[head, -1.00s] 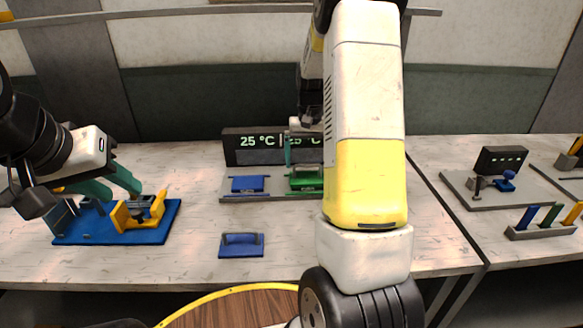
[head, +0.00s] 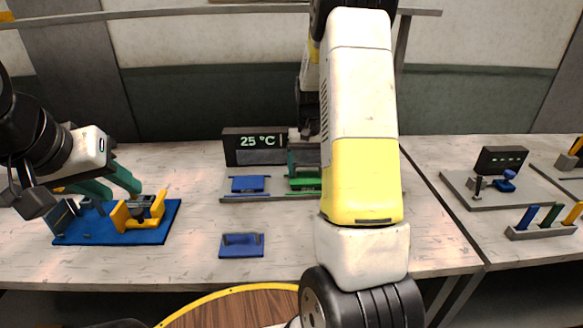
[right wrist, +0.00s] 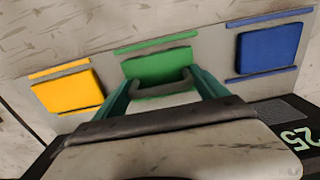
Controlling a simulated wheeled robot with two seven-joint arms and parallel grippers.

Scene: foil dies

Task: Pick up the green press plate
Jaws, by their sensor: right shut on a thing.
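The green press plate (head: 303,184) lies on the grey station base in front of the dark display, partly hidden by my right arm. In the right wrist view the green plate (right wrist: 160,66) sits between a yellow and a blue plate. My right gripper (head: 304,168) is down at it. In that view its teal fingers (right wrist: 163,88) are shut on the plate's handle, one at each end. The plate appears to rest in its place. My left gripper (head: 112,190) is open and empty above the blue fixture at the left.
A blue plate (head: 249,184) lies left of the green one, and a yellow plate (right wrist: 68,92) shows in the wrist view. A blue-based fixture with yellow parts (head: 118,216) stands left. The display (head: 240,147) stands close behind the plates.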

